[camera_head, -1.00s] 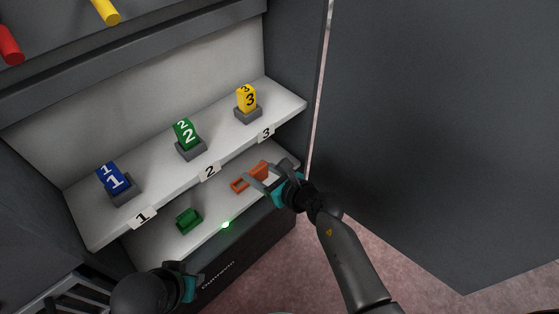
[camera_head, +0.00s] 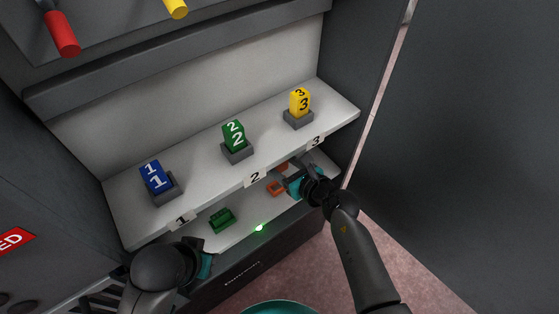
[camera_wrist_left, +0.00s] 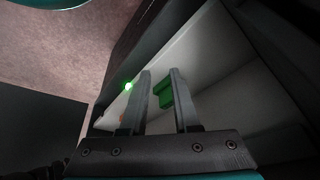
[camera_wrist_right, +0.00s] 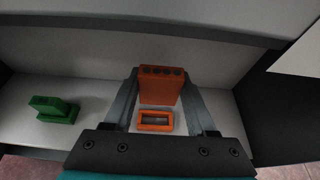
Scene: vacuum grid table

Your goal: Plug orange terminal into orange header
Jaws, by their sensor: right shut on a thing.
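The orange terminal (camera_wrist_right: 160,84), a block with a row of dark holes, sits between the fingers of my right gripper (camera_wrist_right: 160,74). The right gripper is shut on it, over the lower shelf. The orange header (camera_wrist_right: 155,122), a hollow rectangular frame, lies on that shelf, apart from the terminal. In the head view the right gripper (camera_head: 290,176) partly hides the terminal (camera_head: 282,166), and the header (camera_head: 276,188) shows just left of it. My left gripper (camera_wrist_left: 161,72) is open and empty, in front of the lower shelf at the left.
A green connector (camera_wrist_right: 54,109) stands on the lower shelf; it also shows in the head view (camera_head: 221,220). The upper shelf (camera_head: 205,173) overhangs it, with blue (camera_head: 156,177), green (camera_head: 234,136) and yellow (camera_head: 300,102) numbered blocks. A side wall closes the right end.

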